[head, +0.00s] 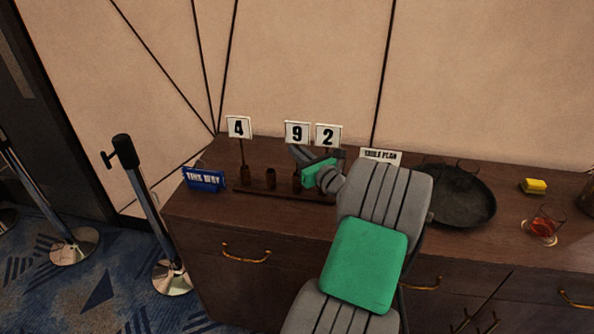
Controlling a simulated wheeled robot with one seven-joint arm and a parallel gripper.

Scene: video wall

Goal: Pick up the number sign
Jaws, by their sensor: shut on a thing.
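Three white number signs on thin posts stand in a dark wooden rack (258,190) on the cabinet top: the 4 sign (239,127) at left, the 9 sign (297,132) and the 2 sign (328,135) at right. One holder (271,179) between the 4 and the 9 is empty. My gripper (298,154) reaches in from the right, its fingers shut at the post of the 9 sign, just below its plate. The 9 sign is upright above its holder. My gripper hides the lower part of the 2 sign's post and the rack's right end.
A blue sign block (204,180) is left of the rack. A white table-plan card (380,157) stands behind my arm. A dark round tray (462,194), a yellow block (534,186) and a red drink glass (545,224) are at right. Barrier posts (150,215) stand on the carpet at left.

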